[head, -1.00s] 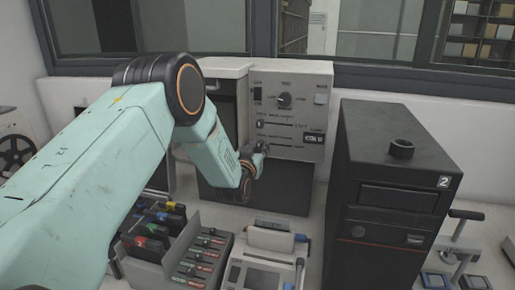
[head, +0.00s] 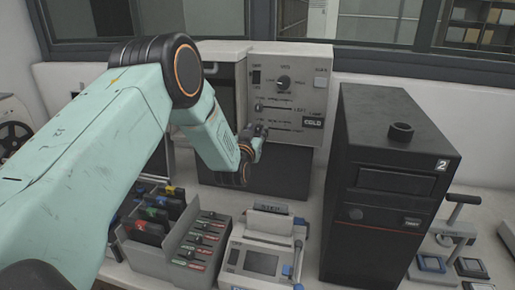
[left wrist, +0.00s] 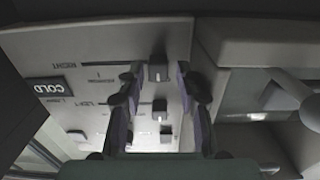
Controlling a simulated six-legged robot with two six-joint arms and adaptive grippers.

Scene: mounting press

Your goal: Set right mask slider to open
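The grey press panel (head: 312,75) stands at the back, with a dial and two horizontal slider slots. The upper slider's knob (head: 258,107) is at the left end of its slot. My left gripper (head: 262,131) is at the left end of the lower slot and covers that knob in the head view. In the left wrist view, the slider marked RIGHT has a dark square knob (left wrist: 158,69). My left gripper (left wrist: 157,82) is open, its fingers on either side of this knob with visible gaps. The LEFT slider's knob (left wrist: 160,109) sits below it in that view. My right gripper is not in view.
A tall black box (head: 385,185) marked 2 stands right of the panel. In front are a light device with a screen (head: 262,262), a grey tray of labelled pieces (head: 196,255) and a lever stand (head: 455,225) at the far right.

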